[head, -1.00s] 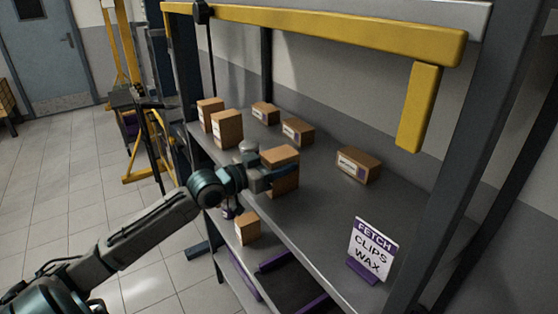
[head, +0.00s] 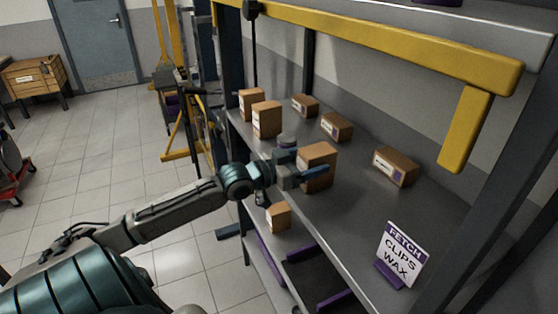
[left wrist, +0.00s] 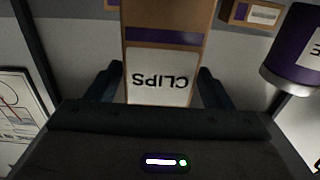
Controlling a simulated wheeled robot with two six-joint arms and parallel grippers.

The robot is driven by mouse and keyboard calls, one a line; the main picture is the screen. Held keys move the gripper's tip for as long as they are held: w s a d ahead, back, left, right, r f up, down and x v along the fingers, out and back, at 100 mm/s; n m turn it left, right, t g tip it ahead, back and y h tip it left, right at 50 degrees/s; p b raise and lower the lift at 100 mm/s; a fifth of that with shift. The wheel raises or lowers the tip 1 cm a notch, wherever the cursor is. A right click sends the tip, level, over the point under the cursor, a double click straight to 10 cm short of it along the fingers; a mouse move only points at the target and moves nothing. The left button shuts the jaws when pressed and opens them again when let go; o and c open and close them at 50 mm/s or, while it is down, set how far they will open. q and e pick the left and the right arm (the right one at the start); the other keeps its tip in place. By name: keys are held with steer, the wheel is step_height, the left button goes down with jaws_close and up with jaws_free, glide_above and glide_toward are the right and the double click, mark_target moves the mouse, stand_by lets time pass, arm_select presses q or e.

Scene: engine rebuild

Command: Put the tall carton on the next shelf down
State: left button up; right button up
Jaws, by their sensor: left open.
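The tall carton (head: 318,158) is brown and stands upright on the upper grey shelf (head: 345,215), near its front edge. My left gripper (head: 311,172) is at this carton, open, with one finger across its near side. In the left wrist view the carton (left wrist: 165,60), with a purple band and an upside-down CLIPS label, sits between the two spread fingers (left wrist: 161,88). Contact with the fingers cannot be told. The lower shelf (head: 258,213) shows partly below, behind my left arm. My right gripper is out of view.
A sign (head: 402,254) reads FETCH CLIPS WAX. The lower level holds a small box (head: 278,217) and purple-edged trays (head: 319,277).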

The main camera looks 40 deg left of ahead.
mark_target(302, 160)
arm_select(q)
steer(key=p+v, duration=0.1)
steer(key=p, duration=0.1)
steer(key=p+v, duration=0.1)
steer(key=p, duration=0.1)
steer(key=p+v, duration=0.2)
steer(key=shift+s+r, duration=0.1)
steer(key=shift+r, duration=0.25)
steer(key=shift+f+p+v, duration=0.2)
steer(key=shift+p+v, duration=0.2)
steer(key=shift+v, duration=1)
steer(key=shift+f+p+v, duration=0.2)
steer(key=shift+p+v, duration=0.15)
steer(key=shift+v, duration=1.1)
